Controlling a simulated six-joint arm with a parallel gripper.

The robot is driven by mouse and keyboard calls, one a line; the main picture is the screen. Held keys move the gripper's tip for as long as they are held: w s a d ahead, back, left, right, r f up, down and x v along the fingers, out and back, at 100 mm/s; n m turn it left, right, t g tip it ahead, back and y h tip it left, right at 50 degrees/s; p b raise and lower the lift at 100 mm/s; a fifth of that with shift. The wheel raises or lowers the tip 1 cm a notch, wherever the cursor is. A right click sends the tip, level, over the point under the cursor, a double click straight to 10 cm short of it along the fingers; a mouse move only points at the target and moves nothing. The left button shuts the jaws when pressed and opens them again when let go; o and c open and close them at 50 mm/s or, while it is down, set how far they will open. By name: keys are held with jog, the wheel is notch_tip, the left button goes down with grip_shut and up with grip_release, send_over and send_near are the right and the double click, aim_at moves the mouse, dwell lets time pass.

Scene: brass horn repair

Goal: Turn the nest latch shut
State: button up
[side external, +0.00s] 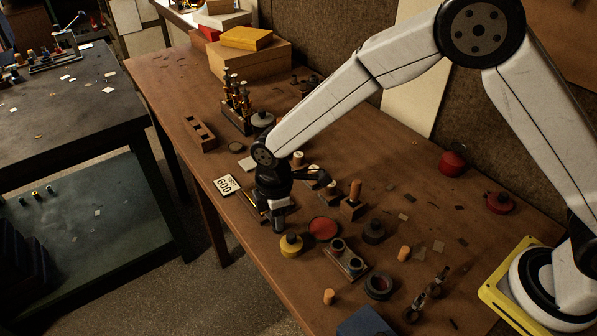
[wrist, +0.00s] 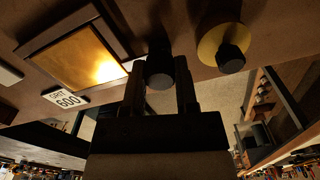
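My gripper (wrist: 160,68) is low over the brown bench in the wrist view, with its two dark fingers apart. A black round knob (wrist: 160,73) stands between the fingers and nearly fills the gap; I cannot tell whether they press on it. It may be the nest latch, but its base is dark and I cannot tell its angle. A framed brass-coloured plate (wrist: 85,58) lies to the left. In the side external view my gripper (side external: 278,212) is down near the bench's front edge, and its fingertips and the knob are hard to make out.
A yellow disc with a black knob (side external: 291,243) is close to my gripper. It also shows in the wrist view (wrist: 228,52). A red disc (side external: 323,228), a two-hole block (side external: 346,258) and a 600 grit card (side external: 226,185) are nearby. Several small parts crowd the bench.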

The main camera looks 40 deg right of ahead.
jog(key=o, duration=0.4)
jog(key=shift+o, duration=0.2)
jog(key=shift+r, duration=3.9)
jog(key=shift+d, duration=0.15)
jog(key=s+d+m+t, duration=0.1)
jog(key=s+d+m, duration=0.6)
jog(key=d, duration=0.4)
jog(key=s+d+m+t, duration=0.1)
jog(key=s+d+m, duration=0.6)
jog(key=d, duration=0.4)
jog(key=shift+s+r+m+t, duration=0.3)
jog(key=shift+s+r+m, duration=0.1)
jog(key=shift+m, duration=0.2)
